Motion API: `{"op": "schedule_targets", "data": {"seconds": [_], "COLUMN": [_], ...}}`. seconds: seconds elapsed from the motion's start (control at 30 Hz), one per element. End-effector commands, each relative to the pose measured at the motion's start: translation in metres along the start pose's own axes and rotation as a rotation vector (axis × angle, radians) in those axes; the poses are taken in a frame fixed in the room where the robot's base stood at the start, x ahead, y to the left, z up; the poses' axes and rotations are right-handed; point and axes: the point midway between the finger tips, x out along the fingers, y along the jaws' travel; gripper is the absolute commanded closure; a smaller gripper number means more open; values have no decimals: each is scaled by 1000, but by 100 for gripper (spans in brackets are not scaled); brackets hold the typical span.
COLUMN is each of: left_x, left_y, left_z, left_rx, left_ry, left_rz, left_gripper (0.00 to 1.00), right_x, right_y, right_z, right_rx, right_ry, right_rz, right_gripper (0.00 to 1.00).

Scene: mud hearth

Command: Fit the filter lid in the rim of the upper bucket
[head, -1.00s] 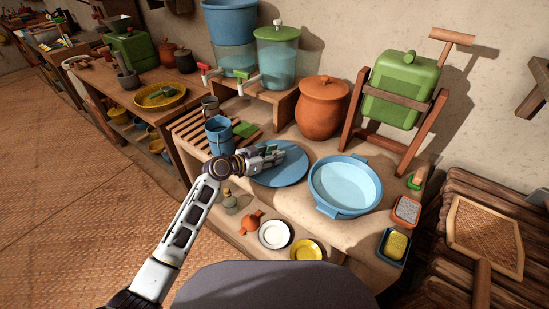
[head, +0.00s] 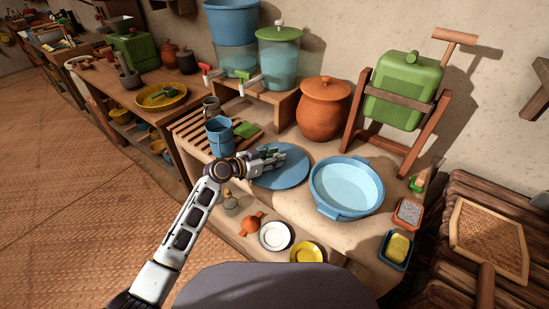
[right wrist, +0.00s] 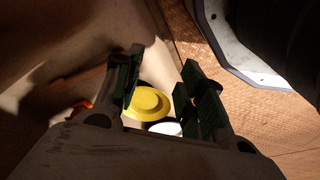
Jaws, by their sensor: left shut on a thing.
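The filter lid, a flat round blue disc (head: 283,172), appears low over or on the counter, left of the blue basin; I cannot tell whether it touches the counter. My left gripper (head: 272,157) is at its near left edge, shut on it, and covers part of that edge. The upper bucket (head: 230,22) is blue and stands at the back on top of a clear blue container (head: 238,62); its top is cut off by the picture. My right gripper (right wrist: 160,82) is open and empty in the right wrist view, its fingers apart above the lower shelf.
A green-lidded dispenser (head: 279,58) stands beside the buckets on a wooden riser. A clay pot (head: 323,108), a blue basin (head: 318,197) and a blue cup (head: 220,138) stand around the lid. A yellow plate (right wrist: 148,103) shows between my right fingers on the lower shelf.

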Motion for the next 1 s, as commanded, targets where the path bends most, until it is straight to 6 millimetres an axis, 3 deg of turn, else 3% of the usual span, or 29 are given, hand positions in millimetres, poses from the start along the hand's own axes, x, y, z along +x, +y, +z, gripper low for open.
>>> {"op": "schedule_targets", "data": {"seconds": [0.03, 0.07, 0.23, 0.83, 1.0], "left_x": [0, 0, 0, -1, -17], "left_y": [0, 0, 0, 0, -1], "left_z": [0, 0, 0, -2, -1], "left_rx": [0, 0, 0, 0, 1], "left_ry": [1, 0, 0, 0, -1], "left_rz": [0, 0, 0, 0, -1], "left_gripper": [97, 70, 50, 50, 50], "right_x": [-1, -2, -5, 1, 8], "right_y": [0, -1, -1, 0, 2], "right_z": [0, -1, -4, -1, 1], "right_rx": [0, 0, 0, 2, 3], "right_ry": [1, 2, 11, 10, 10], "right_rz": [-1, -1, -2, 1, 3], "right_gripper": [60, 60, 60, 60, 60]}}
